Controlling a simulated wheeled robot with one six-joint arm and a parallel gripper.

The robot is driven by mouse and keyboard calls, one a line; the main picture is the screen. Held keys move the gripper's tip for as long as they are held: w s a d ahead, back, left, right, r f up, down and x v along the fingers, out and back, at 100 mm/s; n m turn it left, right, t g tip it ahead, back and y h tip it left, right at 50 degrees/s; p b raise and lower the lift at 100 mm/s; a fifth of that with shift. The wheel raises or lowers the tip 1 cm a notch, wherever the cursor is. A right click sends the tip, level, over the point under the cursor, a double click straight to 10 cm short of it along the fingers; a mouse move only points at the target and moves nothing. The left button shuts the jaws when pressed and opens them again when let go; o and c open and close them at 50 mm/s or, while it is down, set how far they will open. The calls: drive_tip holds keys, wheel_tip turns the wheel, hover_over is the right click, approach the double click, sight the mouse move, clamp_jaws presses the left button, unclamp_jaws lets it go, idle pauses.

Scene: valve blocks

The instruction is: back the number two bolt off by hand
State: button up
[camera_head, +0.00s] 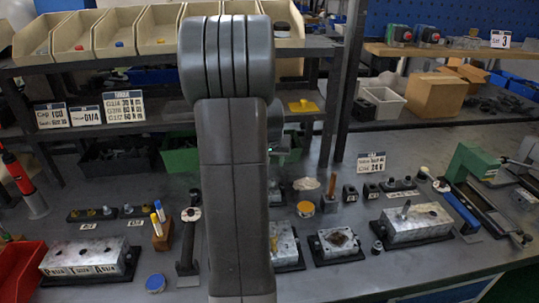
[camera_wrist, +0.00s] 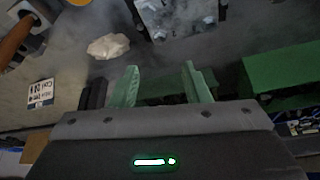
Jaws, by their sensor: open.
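My gripper (camera_wrist: 160,78) shows its two green fingers apart in the wrist view, with nothing between them. In the head view my arm hides the fingers. A metal block (camera_wrist: 178,14) with bolt heads along its near edge is at the top of the wrist view, apart from the fingertips. In the head view, a metal block (camera_head: 286,243) is partly hidden behind my arm. I cannot tell which bolt is number two.
A pale crumpled cloth (camera_wrist: 108,46) and a green bin (camera_wrist: 285,80) are near my gripper in the wrist view. Small parts, an orange-topped jar (camera_head: 305,209) and a blue-handled tool (camera_head: 458,206) stand on the bench. A red bin (camera_head: 20,268) is at front left. Shelves close off the back.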

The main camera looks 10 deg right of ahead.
sight(276, 181)
drive_tip(key=x, duration=1.1)
drive_tip(key=shift+f+p, duration=0.2)
drive_tip(key=shift+p, duration=0.15)
clamp_jaws()
drive_tip(key=shift+n+y, duration=0.3)
drive_tip(key=shift+n, duration=0.2)
drive_tip(key=shift+d+n+y, duration=0.1)
drive_tip(key=shift+n+y, duration=0.3)
drive_tip(key=shift+n, duration=0.7)
drive_tip(key=shift+d+n+y, duration=0.15)
drive_tip(key=shift+n+y, duration=0.25)
drive_tip(key=shift+n, duration=0.7)
drive_tip(key=n+y, duration=0.1)
drive_tip(key=n, duration=0.1)
drive_tip(key=n+g+y, duration=0.1)
drive_tip(key=n, duration=0.2)
drive_tip(key=shift+w+d+n, duration=0.2)
drive_tip(key=shift+d+n, duration=0.05)
drive_tip(key=shift+n, duration=0.05)
drive_tip(key=n+g, duration=0.1)
drive_tip(key=n, duration=0.2)
drive_tip(key=n+g+y, duration=0.1)
drive_tip(key=n, duration=0.2)
drive_tip(key=shift+w+d, duration=0.15)
drive_tip(key=shift+w, duration=0.05)
drive_tip(key=n+g, duration=0.1)
drive_tip(key=n, duration=0.3)
drive_tip(key=shift+w+n+g+y, duration=0.2)
drive_tip(key=shift+n+g+y, duration=0.1)
drive_tip(key=shift+n+g, duration=0.1)
